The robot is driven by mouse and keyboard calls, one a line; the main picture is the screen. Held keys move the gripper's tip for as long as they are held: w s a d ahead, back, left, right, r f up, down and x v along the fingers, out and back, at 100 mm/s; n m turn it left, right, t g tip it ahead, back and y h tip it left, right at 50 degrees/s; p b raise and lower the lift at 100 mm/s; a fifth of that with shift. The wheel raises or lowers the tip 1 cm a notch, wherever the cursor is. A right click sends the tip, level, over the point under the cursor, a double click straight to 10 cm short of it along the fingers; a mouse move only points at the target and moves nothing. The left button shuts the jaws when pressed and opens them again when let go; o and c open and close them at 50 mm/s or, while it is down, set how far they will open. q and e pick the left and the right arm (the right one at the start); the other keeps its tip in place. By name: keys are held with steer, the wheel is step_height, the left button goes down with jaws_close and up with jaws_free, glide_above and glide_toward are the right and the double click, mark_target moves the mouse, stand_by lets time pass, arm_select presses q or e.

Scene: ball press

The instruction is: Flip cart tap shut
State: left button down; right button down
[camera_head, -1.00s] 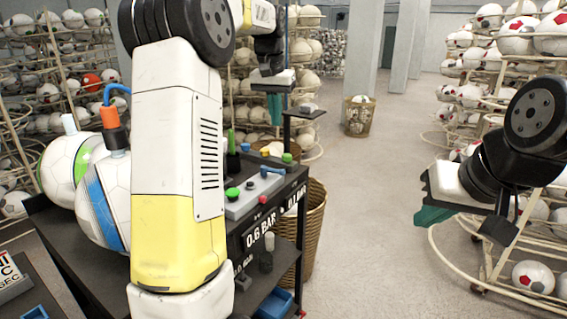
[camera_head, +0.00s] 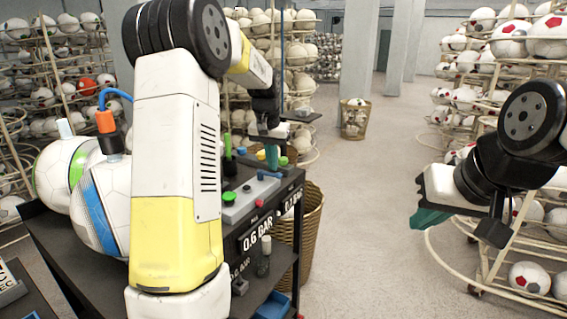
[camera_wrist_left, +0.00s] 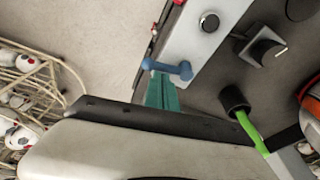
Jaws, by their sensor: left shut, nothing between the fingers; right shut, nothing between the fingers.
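The cart tap has a blue lever (camera_head: 269,175) on the grey panel at the cart's right edge; in the left wrist view the lever (camera_wrist_left: 168,69) lies across the panel's edge. My left gripper (camera_head: 271,157) is shut and empty, its teal fingers pointing down just above the lever. In the left wrist view its fingertips (camera_wrist_left: 161,84) are right beside the lever; I cannot tell whether they touch it. My right gripper (camera_head: 427,220) is shut and empty, out over the open floor to the right of the cart.
Two large balls (camera_head: 100,205) sit at the cart's left. A wicker basket (camera_head: 312,215) stands beside the cart.

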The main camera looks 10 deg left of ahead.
stand_by(0.3)
arm_select(q)
steer(key=shift+s+a+f+m, duration=0.1)
steer(key=shift+s+f+m, duration=0.25)
steer(key=shift+s+m, duration=0.3)
steer(key=shift+s+f, duration=0.1)
steer(key=shift+s, duration=0.05)
steer(key=shift+f, duration=0.1)
